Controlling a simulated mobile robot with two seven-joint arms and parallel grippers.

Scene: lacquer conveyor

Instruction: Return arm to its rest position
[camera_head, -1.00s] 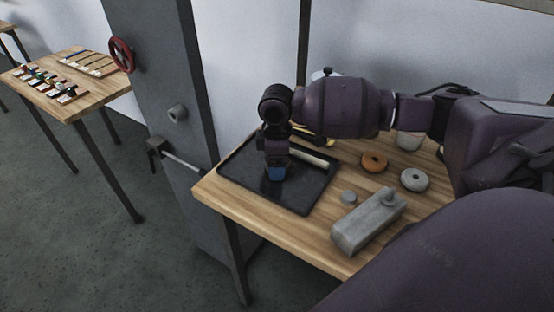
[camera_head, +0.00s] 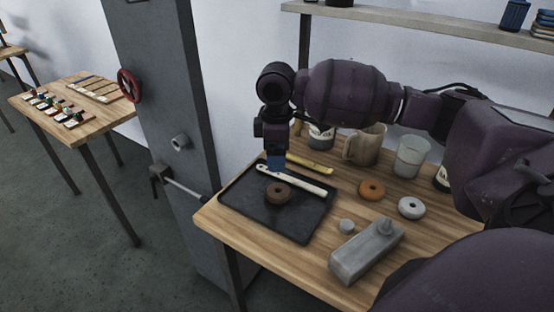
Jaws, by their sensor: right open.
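My right arm (camera_head: 345,95) reaches in from the right over the wooden table. My right gripper (camera_head: 276,163) points down above the black tray (camera_head: 240,198), open, its tips near the far side of the tray. A dark brown ring (camera_head: 278,193) lies in the tray just below and in front of the gripper, apart from it. A cream stick-like tool (camera_head: 297,180) lies across the tray beside the ring, partly behind the gripper. My left gripper is not in view.
An orange ring (camera_head: 371,190), a white ring (camera_head: 411,207) and a grey block-like device (camera_head: 367,250) stand right of the tray. A mug (camera_head: 364,146), a glass (camera_head: 411,157) and jars stand behind. A grey pillar (camera_head: 165,110) rises at left.

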